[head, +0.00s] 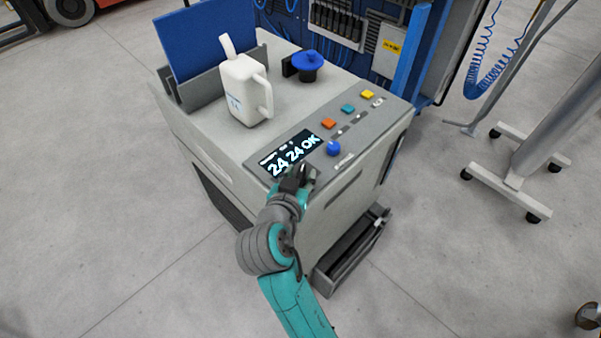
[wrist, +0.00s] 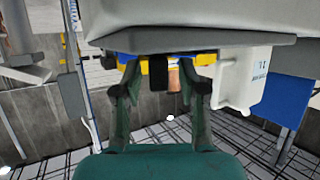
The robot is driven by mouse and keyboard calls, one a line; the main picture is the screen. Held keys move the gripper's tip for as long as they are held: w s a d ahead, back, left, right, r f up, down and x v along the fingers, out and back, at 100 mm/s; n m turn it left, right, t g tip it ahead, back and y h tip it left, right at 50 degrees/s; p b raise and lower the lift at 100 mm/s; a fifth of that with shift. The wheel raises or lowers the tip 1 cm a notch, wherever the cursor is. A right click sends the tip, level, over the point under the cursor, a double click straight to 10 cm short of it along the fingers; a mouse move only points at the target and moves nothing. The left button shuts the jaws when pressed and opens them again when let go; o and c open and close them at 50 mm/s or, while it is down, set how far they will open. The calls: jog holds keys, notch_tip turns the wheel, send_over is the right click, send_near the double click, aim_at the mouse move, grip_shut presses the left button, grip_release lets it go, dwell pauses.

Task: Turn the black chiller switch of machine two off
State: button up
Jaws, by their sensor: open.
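A grey chiller-like machine (head: 345,195) stands in the middle of the head view. Its sloped panel has a lit display (head: 290,153) reading "24 24 OK", a blue knob (head: 333,148) and several small dark marks (head: 350,125). I cannot tell which of these, if any, is the black switch. My gripper (head: 300,180) is at the panel's front edge, just below the display, partly covering that edge. In the wrist view my gripper (wrist: 160,85) is open, with a dark block (wrist: 157,77) and a copper-coloured piece (wrist: 173,78) visible between the fingers. Contact is unclear.
A white jug (head: 243,88), a blue-topped cap (head: 308,62) and a blue plate (head: 207,45) are on the machine's top. Orange, teal and yellow buttons line the panel. A wheeled stand (head: 515,165) is to the right. The floor at left is clear.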

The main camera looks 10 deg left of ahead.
jog(key=shift+w+f, duration=0.2)
jog(key=shift+w, duration=0.2)
grip_shut()
